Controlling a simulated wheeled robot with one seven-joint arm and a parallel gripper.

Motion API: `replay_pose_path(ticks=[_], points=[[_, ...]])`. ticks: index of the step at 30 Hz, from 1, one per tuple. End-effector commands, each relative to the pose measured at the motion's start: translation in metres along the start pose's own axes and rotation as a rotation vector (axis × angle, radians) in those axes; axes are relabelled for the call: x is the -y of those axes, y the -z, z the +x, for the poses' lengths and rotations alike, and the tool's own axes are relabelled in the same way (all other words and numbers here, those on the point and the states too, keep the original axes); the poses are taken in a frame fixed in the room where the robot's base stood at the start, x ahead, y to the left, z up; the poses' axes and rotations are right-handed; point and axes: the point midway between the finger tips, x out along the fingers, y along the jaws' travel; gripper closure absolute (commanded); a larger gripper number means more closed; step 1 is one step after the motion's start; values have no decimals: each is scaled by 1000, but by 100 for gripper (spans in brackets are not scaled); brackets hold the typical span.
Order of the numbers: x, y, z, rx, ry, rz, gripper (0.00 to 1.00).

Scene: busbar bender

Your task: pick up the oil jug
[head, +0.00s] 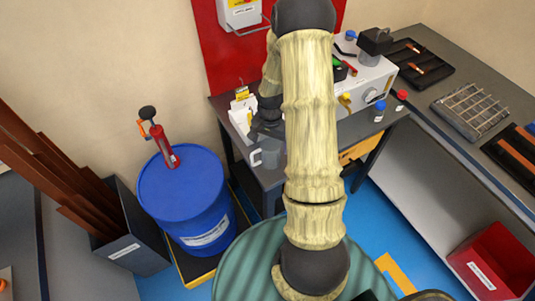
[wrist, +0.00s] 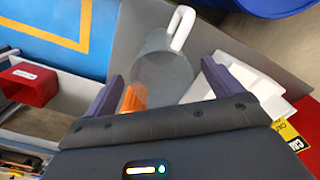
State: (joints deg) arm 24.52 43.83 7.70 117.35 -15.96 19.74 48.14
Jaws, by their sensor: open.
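The oil jug (head: 271,153) is a grey, see-through jug with a white handle. It stands on the grey table by the near left corner, left of my arm in the head view. In the wrist view the jug (wrist: 165,72) lies ahead between my two fingers, its white handle pointing away at the top. An orange part, perhaps its spout, shows beside the left finger. My gripper (wrist: 162,85) is open, with a finger on either side of the jug's outline; I cannot tell whether they touch it. In the head view my gripper (head: 266,128) is dark and just behind the jug.
White holders with a yellow tag (head: 241,108) stand close behind the jug. A blue drum (head: 185,205) with a red hand pump is left of the table (head: 226,112). A machine with bottles (head: 365,85) is right of my arm. A red bin (head: 495,262) sits lower right.

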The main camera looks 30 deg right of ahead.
Motion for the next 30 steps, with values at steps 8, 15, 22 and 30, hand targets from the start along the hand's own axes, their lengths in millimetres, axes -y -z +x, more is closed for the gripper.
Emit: replay_pose_path(ticks=[8,15,22,30], points=[[0,-2,9,4,-3,1,9],[0,-4,39,4,-3,0,9],[1,-3,52,0,0,0,9],[1,-3,52,0,0,0,9]])
